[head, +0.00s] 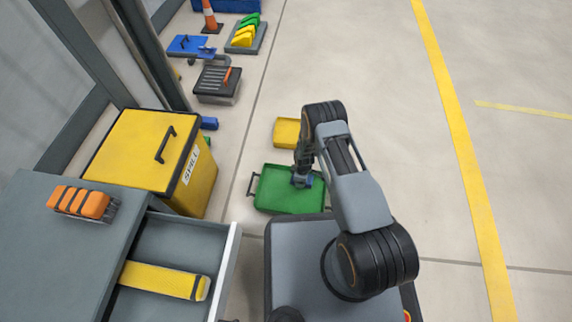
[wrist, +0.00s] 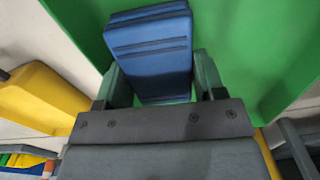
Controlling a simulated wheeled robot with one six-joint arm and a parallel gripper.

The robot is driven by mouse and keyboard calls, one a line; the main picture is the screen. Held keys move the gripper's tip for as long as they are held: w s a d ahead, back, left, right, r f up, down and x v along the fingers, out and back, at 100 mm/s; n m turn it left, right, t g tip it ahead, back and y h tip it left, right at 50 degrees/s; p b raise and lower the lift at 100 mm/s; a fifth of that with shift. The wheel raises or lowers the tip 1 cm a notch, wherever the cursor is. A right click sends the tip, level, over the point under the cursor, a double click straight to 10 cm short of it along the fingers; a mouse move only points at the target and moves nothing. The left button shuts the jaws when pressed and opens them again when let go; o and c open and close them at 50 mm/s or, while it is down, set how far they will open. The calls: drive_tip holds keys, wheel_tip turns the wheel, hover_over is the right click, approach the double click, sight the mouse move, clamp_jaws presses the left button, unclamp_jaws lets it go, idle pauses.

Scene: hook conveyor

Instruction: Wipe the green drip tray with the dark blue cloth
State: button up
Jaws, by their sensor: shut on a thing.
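The green drip tray (head: 280,200) lies on the floor in front of my base, with a dark handle at its left side. Its green surface (wrist: 245,40) fills much of the wrist view. My gripper (head: 303,181) is over the upper right part of the tray. In the wrist view my gripper (wrist: 163,82) is shut on the dark blue cloth (wrist: 152,50), a folded, block-like pad between its two fingers. The cloth is over the tray's green surface; I cannot tell whether it touches. In the head view the cloth is mostly hidden by the gripper.
A yellow tray (head: 287,132) lies just beyond the green one. A yellow spill bin (head: 140,150) stands to the left. An open drawer (head: 185,245) holding a yellow item juts out at lower left. The floor to the right is clear.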

drive_tip(key=shift+w+a+r+p, duration=0.1)
drive_tip(key=shift+r+p, duration=1.85)
drive_tip(key=shift+r, duration=1.45)
